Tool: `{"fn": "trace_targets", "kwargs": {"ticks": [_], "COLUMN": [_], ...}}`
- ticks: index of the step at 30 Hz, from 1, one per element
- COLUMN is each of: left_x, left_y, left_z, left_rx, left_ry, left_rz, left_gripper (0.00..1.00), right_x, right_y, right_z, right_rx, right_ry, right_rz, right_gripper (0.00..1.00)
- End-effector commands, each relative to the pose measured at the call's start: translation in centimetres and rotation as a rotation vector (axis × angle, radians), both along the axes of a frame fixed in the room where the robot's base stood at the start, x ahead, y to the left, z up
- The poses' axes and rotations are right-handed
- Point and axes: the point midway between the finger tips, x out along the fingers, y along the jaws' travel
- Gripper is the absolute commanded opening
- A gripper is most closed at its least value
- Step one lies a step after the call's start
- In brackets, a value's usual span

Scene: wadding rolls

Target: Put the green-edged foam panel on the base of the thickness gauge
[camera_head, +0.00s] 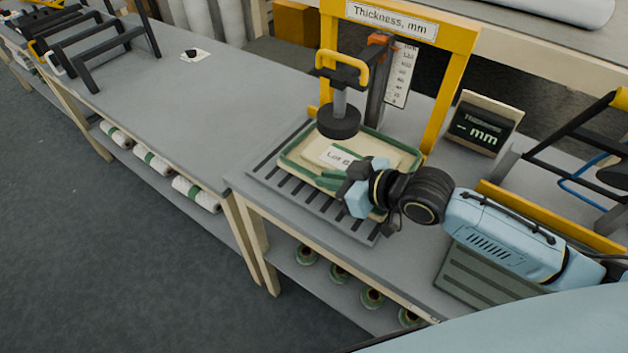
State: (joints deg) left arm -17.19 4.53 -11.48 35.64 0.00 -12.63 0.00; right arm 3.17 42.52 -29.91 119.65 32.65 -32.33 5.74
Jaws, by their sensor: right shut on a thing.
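The green-edged foam panel (310,150) is cream-coloured with a label on top. It is over the slatted grey base (265,165) of the thickness gauge, under the gauge's round black presser foot (338,122). I cannot tell whether the panel rests flat on the base or is held just above it. My right gripper (352,178) is shut on the panel's near right side, and its fingers and wrist hide that part. The gauge has a yellow frame (440,95), a yellow handle (342,65) and a scale (401,75). My left gripper is not in view.
A display reading "– mm" (482,128) stands right of the gauge. A grey ribbed plate (490,280) lies beneath my right arm. A black rack (105,45) stands at far left. The long grey table (190,110) is mostly clear. Rolls (152,160) lie on the shelf below.

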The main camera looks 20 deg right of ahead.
Motion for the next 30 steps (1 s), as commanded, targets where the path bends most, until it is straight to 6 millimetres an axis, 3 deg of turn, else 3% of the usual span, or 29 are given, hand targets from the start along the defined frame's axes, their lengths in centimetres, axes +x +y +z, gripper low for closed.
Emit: {"fn": "trace_targets", "kwargs": {"ticks": [3,7,11,18,27,28,30], "left_x": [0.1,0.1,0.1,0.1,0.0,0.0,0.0], "left_y": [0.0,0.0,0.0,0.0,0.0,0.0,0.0], "left_z": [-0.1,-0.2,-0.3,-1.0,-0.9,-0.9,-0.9], "left_rx": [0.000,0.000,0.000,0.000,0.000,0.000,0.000], "left_ry": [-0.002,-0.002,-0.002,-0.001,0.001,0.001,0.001], "left_rz": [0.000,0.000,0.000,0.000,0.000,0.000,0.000], "left_gripper": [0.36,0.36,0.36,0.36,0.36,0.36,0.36], "right_x": [2.0,3.1,3.2,3.1,3.1,3.1,3.1], "right_y": [1.6,2.4,2.6,2.5,2.5,2.5,2.5], "right_z": [0.1,0.1,-0.6,-3.6,-3.7,-3.7,-3.7], "right_rx": [0.001,0.001,-0.001,-0.001,-0.001,-0.002,-0.002], "right_ry": [-0.003,-0.002,0.002,0.002,0.000,0.001,0.001], "right_rz": [0.000,0.000,0.000,0.000,0.000,0.000,0.000], "right_gripper": [0.00,0.00,0.00,0.00,0.00,0.13,0.22]}}
